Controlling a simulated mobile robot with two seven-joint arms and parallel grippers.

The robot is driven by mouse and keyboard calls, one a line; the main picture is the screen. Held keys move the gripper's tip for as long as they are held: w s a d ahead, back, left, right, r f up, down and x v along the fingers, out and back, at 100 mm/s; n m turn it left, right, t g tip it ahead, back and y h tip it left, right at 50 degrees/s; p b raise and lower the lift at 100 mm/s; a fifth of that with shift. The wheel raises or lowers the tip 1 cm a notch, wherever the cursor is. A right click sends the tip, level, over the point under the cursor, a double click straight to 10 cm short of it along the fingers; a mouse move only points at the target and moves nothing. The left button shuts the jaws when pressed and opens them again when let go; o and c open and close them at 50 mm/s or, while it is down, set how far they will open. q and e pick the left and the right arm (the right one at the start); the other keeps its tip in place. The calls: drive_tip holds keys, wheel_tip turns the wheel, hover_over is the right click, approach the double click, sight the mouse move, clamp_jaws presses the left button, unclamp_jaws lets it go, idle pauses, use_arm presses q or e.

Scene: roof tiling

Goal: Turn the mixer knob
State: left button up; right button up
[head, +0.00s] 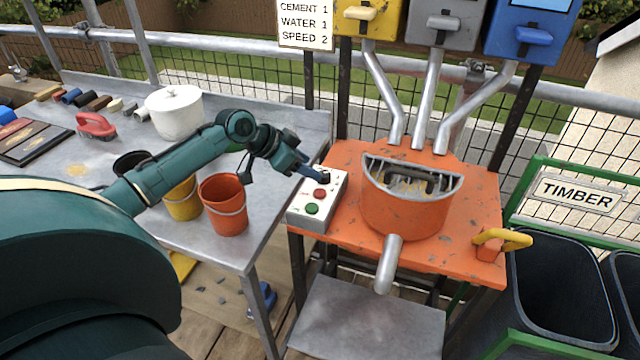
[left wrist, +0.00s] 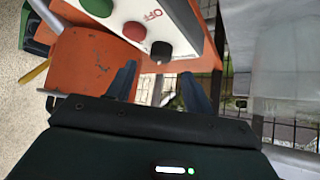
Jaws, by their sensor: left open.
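The mixer knob is a black round knob (left wrist: 161,52) at the end of a white control box (head: 296,216), beside a red button (head: 320,193) and a green button (head: 312,209). The box sits at the left side of the orange mixer table (head: 345,158). My left gripper (head: 311,172) is at the knob's end of the box, and in the head view it partly covers the knob. In the left wrist view my left gripper (left wrist: 159,69) is open, its two fingers apart, with the knob just beyond the gap between the tips. Contact cannot be told. My right gripper is not in view.
An orange mixer drum (head: 405,215) with a grille stands right of the box, under three metal chutes. Orange (head: 226,210) and yellow (head: 183,198) buckets and a white pot (head: 175,115) stand on the grey bench. A sign (head: 305,23) reads cement 1, water 1, speed 2.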

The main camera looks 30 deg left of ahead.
sight(324, 174)
use_arm(q)
drive_tip(key=b+x, duration=0.3)
drive_tip(key=x, duration=0.2)
drive_tip(key=shift+c, duration=0.3)
drive_tip(key=c, duration=0.9)
